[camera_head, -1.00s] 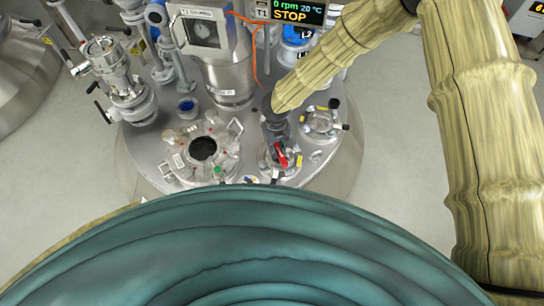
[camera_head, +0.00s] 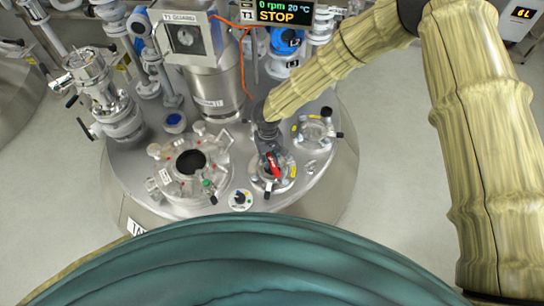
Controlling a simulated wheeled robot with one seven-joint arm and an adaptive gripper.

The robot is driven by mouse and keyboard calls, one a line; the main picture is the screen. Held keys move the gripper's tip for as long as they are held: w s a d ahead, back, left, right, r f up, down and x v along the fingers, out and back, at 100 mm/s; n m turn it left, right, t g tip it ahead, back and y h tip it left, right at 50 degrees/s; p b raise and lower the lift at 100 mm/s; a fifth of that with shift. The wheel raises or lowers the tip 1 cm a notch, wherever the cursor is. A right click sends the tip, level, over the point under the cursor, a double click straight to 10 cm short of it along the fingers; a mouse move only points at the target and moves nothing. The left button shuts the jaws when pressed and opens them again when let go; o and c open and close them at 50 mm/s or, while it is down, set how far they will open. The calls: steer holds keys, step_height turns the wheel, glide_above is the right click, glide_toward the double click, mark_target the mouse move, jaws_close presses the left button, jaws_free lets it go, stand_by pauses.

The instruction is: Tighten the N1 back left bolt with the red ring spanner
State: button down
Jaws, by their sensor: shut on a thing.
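My gripper (camera_head: 268,140) reaches down over a small flanged nozzle (camera_head: 272,182) on the reactor lid, right of the open manway. It is shut on the red ring spanner (camera_head: 274,166), whose red part shows just below the jaws, over the flange. The spanner's ring end and the bolt under it are too small to make out. I cannot tell whether the ring sits around a bolt. The nozzle labels are not readable, so I cannot pick out N1 by its tag.
The open manway (camera_head: 190,165) with clamps stands left of the gripper. Another flanged nozzle (camera_head: 314,132) is close on the right. The motor column (camera_head: 215,85) rises behind, and a valve assembly (camera_head: 105,100) stands left. The display (camera_head: 284,12) reads 0 rpm, 20 °C, STOP.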

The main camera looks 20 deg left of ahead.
steer(key=a+m, duration=0.1)
steer(key=s+a+m+b, duration=0.1)
steer(key=m, duration=0.1)
steer(key=shift+s, duration=0.25)
steer(key=shift+s+a+m+b, duration=0.3)
steer(key=shift+a+m, duration=0.4)
steer(key=shift+m, duration=0.3)
steer(key=a+m, duration=0.1)
steer(key=m+b, duration=0.1)
steer(key=shift+s+a+f+m, duration=0.1)
steer(key=shift+s+a+m, duration=0.05)
steer(key=shift+a+m, duration=0.2)
steer(key=shift+a+f+b, duration=0.2)
steer(key=shift+a+b, duration=0.05)
steer(key=shift+b, duration=0.4)
steer(key=a+m+b, duration=0.1)
steer(key=m+b, duration=0.1)
steer(key=b, duration=0.2)
steer(key=shift+a+m, duration=0.35)
steer(key=shift+a+r+m+b, duration=0.2)
steer(key=shift+a+m+b, duration=0.5)
steer(key=shift+b, duration=0.65)
steer(key=shift+d, duration=0.15)
steer(key=shift+r, duration=0.1)
